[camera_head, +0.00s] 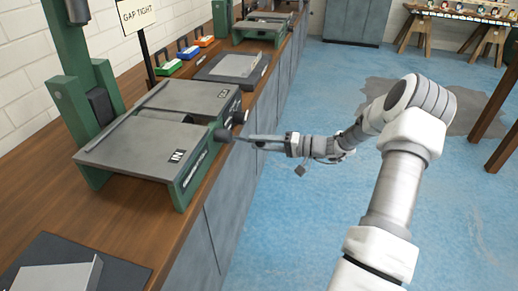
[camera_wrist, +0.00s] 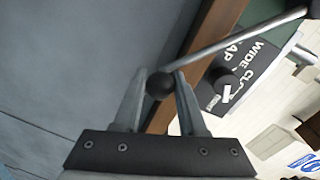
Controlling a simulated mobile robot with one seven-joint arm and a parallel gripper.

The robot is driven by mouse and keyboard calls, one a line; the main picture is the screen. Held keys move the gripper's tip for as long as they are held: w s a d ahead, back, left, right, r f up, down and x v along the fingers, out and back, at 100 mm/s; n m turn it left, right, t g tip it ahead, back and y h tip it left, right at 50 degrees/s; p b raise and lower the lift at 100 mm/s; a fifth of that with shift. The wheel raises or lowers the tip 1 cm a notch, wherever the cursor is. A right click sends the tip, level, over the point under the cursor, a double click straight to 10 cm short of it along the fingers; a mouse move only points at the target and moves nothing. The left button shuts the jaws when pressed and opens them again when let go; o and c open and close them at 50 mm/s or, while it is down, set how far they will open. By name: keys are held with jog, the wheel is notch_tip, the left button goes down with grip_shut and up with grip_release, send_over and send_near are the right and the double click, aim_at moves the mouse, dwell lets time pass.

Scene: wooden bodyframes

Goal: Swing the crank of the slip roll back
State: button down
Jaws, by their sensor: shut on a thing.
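The slip roll (camera_head: 150,142) is a green machine with flat grey top plates on the wooden bench. In the wrist view its crank is a thin metal rod (camera_wrist: 245,43) ending in a dark ball knob (camera_wrist: 160,86). My gripper (camera_wrist: 162,78) is shut on this ball, one finger on each side. In the head view my gripper (camera_head: 246,138) reaches in from the right to the machine's front end. The crank there is small and mostly hidden by the fingers and dark knobs.
A black dial (camera_wrist: 223,89) with a white pointer sits close beside the crank, on a panel lettered "WIDE" and "GAP". The "GAP TIGHT" sign (camera_head: 138,13) stands behind. Grey cabinets (camera_head: 235,200) front the bench (camera_head: 120,225). The blue floor (camera_head: 300,225) has free room.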

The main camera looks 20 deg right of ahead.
jog(key=shift+w+d+r, duration=0.1)
jog(key=shift+r, duration=0.1)
jog(key=shift+c, duration=2.4)
grip_release()
jog(key=p+v, duration=0.3)
jog(key=v, duration=1.4)
jog(key=shift+d+p, duration=0.15)
jog(key=shift+p, duration=0.2)
